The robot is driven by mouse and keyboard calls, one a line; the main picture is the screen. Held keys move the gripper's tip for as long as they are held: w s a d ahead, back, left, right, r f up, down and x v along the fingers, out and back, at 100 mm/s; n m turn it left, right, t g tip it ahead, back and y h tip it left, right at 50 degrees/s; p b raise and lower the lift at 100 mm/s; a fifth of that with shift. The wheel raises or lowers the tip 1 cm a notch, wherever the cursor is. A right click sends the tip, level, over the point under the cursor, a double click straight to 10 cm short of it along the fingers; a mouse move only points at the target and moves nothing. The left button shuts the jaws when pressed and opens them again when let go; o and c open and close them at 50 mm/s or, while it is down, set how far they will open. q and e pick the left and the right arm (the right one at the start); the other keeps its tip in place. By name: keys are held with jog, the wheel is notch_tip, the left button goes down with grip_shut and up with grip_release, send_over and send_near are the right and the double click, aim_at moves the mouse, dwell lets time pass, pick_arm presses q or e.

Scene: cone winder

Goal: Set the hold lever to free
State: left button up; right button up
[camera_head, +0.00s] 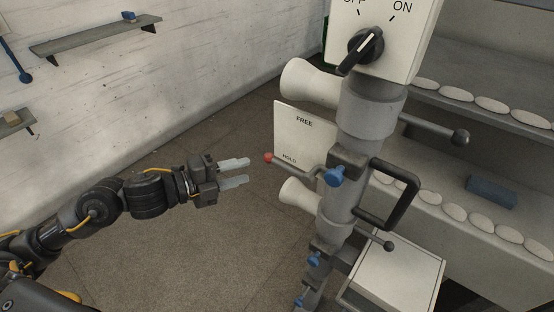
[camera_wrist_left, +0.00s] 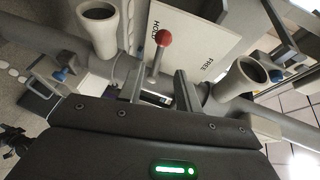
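The hold lever (camera_head: 292,164) is a thin grey rod with a red ball end, mounted on the grey column (camera_head: 345,195). In the left wrist view the red ball (camera_wrist_left: 163,37) shows beyond the two open fingers (camera_wrist_left: 158,88), near the word HOLD.
A rotary OFF/ON knob (camera_head: 361,50) sits on the box at the column's top. Cream cones (camera_head: 309,83) stick out left above and below the lever. A black handle (camera_head: 392,194) and ball-ended rods are on the right. Open floor (camera_head: 190,240) lies left of the column.

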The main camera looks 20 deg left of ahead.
aim_at(277, 160)
pick_arm(q)
jog(key=p+x, duration=0.3)
jog(key=x, duration=0.6)
jog(key=shift+w+d, duration=0.1)
jog(key=shift+w, duration=0.1)
jog(key=shift+w+d+f, duration=0.25)
jog(key=shift+w+d, duration=0.1)
jog(key=shift+d, duration=0.05)
grip_shut()
